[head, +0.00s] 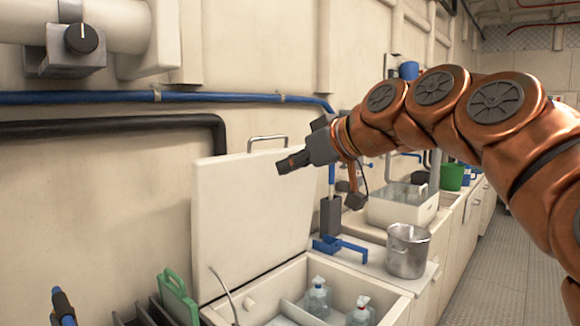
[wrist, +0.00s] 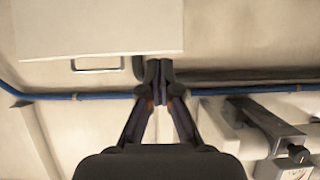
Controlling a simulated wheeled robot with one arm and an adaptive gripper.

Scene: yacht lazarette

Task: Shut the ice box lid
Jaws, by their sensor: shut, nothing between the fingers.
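The ice box lid (head: 245,215) is a cream panel standing raised, leaning back toward the wall, with a metal handle (head: 268,139) at its top edge. Below it the ice box (head: 385,297) is open, with clear bottles (head: 318,298) and a divider inside. My gripper (head: 281,168) is shut and empty, in front of the lid's upper right part in the head view; I cannot tell whether it touches. In the wrist view the gripper (wrist: 159,68) is just below the lid (wrist: 95,25), right of the handle (wrist: 97,65).
A steel pot (head: 407,252) and a blue tool (head: 340,247) stand on the counter right of the box. A green-handled item (head: 178,298) is at the left. A blue pipe (head: 90,97) and a black pipe (head: 110,126) run along the wall. The floor (head: 500,280) at right is clear.

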